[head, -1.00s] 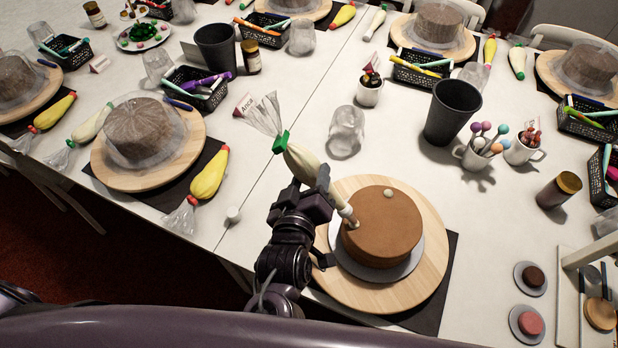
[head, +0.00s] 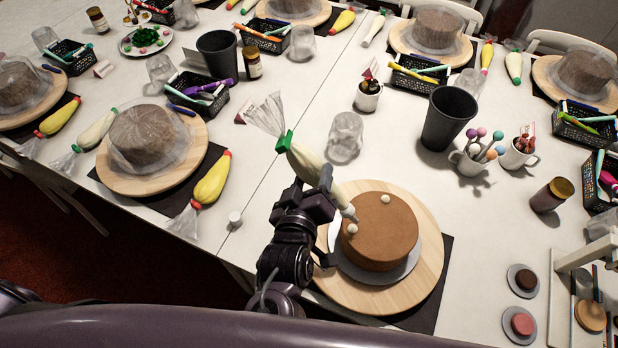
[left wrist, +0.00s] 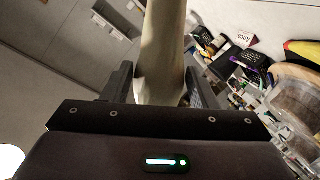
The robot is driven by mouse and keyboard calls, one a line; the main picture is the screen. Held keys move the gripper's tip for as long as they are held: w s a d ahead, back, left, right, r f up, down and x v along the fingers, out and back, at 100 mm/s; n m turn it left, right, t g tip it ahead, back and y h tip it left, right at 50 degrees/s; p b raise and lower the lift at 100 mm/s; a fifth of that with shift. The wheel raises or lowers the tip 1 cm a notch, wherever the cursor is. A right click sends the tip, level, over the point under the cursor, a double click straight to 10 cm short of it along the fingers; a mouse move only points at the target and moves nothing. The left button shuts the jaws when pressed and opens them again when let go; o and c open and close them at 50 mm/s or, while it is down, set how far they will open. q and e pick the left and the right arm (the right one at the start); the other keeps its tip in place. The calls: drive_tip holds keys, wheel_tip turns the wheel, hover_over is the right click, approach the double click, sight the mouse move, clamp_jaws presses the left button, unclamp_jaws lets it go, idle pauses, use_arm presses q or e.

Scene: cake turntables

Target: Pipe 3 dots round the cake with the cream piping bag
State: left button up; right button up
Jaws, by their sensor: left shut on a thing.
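The brown cake (head: 381,240) sits on a grey board (head: 410,268) on the round wooden turntable (head: 428,225). Two pale cream dots are on its top, one near the back (head: 385,198) and one near the left edge (head: 352,229). My left gripper (head: 322,196) is shut on the cream piping bag (head: 306,163), which has a green clip and clear plastic end. The bag is tilted, its nozzle (head: 349,212) just above the cake's left edge, apparently clear of the near dot. The bag also shows between the fingers in the left wrist view (left wrist: 162,50). My right gripper is not in view.
A clear glass (head: 345,137), a black cup (head: 449,118) and a mug of coloured sticks (head: 473,160) stand behind the turntable. Another covered cake (head: 146,135) is at the left. Small plates (head: 522,281) lie at the right.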

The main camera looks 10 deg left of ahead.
use_arm(q)
drive_tip(key=w+d+f+m+h+b, duration=0.1)
drive_tip(key=d+m+h+b, duration=0.1)
drive_tip(key=d, duration=0.4)
drive_tip(key=d+f+m+g+h+b, duration=0.1)
drive_tip(key=d+f+m+h+b, duration=0.1)
drive_tip(key=d, duration=0.4)
drive_tip(key=shift+w+d+f+h+b, duration=0.3)
drive_tip(key=shift+w+d+h+b, duration=0.05)
drive_tip(key=shift+h+b, duration=0.5)
drive_tip(key=shift+o, duration=0.5)
drive_tip(key=c, duration=0.5)
drive_tip(key=shift+r+p, duration=0.35)
drive_tip(key=shift+p, duration=0.15)
drive_tip(key=o, duration=0.4)
drive_tip(key=shift+c, duration=0.2)
